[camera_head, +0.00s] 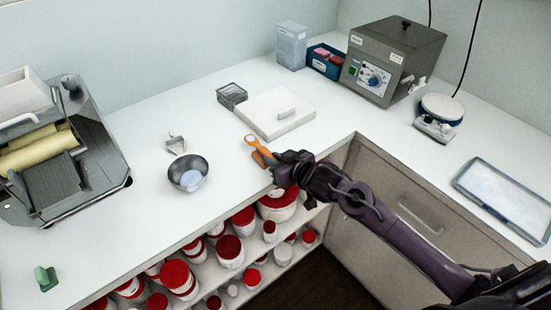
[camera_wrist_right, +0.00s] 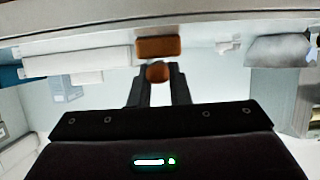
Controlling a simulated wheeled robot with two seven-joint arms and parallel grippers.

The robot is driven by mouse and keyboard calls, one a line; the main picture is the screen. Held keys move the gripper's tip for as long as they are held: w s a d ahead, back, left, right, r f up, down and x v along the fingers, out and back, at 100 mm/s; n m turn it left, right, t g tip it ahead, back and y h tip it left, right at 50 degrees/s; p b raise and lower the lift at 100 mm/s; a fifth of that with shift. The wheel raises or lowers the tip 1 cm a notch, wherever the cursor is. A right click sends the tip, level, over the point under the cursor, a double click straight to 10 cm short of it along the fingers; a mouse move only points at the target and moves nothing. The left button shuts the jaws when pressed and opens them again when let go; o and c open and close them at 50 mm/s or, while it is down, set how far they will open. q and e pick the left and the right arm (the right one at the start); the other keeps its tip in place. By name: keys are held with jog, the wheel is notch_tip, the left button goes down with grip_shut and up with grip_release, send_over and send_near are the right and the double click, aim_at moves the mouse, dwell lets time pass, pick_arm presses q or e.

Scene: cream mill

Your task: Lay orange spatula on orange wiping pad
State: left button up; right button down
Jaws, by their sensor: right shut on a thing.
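The orange spatula (camera_head: 251,140) shows in the head view at the tip of my right gripper (camera_head: 275,160), reaching up and left from it. My right gripper is shut on the spatula. In the right wrist view the end of the spatula (camera_wrist_right: 158,72) shows as a rounded orange-brown piece between the fingertips of my right gripper (camera_wrist_right: 158,84). The orange wiping pad (camera_wrist_right: 158,47) lies just beyond it in that view. In the head view the pad (camera_head: 259,161) is a darker orange patch beside and partly behind the gripper. I cannot tell whether spatula and pad touch. My left gripper is not in view.
A metal bowl (camera_head: 188,173) stands to the left. Shelves of red-lidded jars (camera_head: 230,248) are below the bench edge. Bench between bowl and slab is mostly free.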

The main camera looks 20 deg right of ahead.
jog(key=shift+f, duration=0.4)
jog(key=c, duration=1.5)
grip_release()
jog(key=shift+s, duration=0.15)
jog(key=shift+o, duration=0.7)
jog(key=shift+f, duration=0.15)
jog(key=shift+r, duration=0.45)
jog(key=v, duration=1.2)
jog(key=shift+r+b, duration=0.15)
jog(key=shift+b, duration=0.25)
